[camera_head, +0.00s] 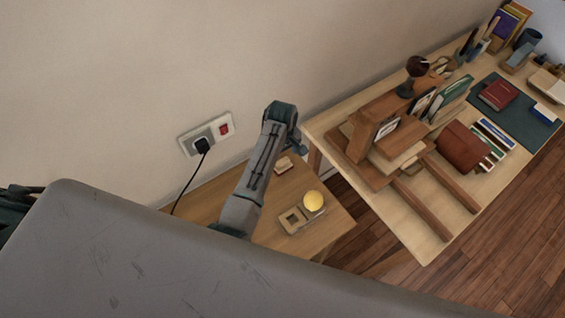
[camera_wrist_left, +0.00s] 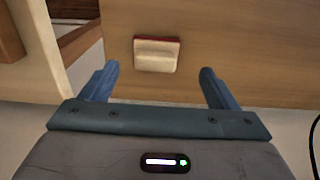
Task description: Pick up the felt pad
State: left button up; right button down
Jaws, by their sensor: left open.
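A small cream block with a reddish-brown edge, which looks like the felt pad (camera_wrist_left: 157,54), lies on the wooden side table. It also shows in the head view (camera_head: 284,164), just below the end of my left arm. My left gripper (camera_wrist_left: 159,72) is open and empty. Its two blue fingers point toward the pad, with the pad ahead between their lines and apart from both. In the head view the left gripper (camera_head: 298,146) is small and partly hidden by its own wrist. My right gripper is not in view.
The side table (camera_head: 325,232) also holds a yellow round thing (camera_head: 313,201) and a wooden frame-like piece (camera_head: 292,220). A wall socket with a black plug (camera_head: 202,146) is behind. A larger desk (camera_head: 408,225) with books and wooden racks stands to the right.

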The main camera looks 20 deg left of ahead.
aim_at(284, 162)
pick_arm(q)
jog(key=shift+w+f, duration=0.1)
jog(key=shift+f, duration=0.25)
jog(key=f, duration=0.1)
jog(key=f+p, duration=0.1)
jog(key=f, duration=0.1)
jog(key=shift+d+p, duration=0.25)
jog(key=shift+p, duration=0.05)
jog(key=shift+f, duration=0.7)
jog(key=c, duration=1.1)
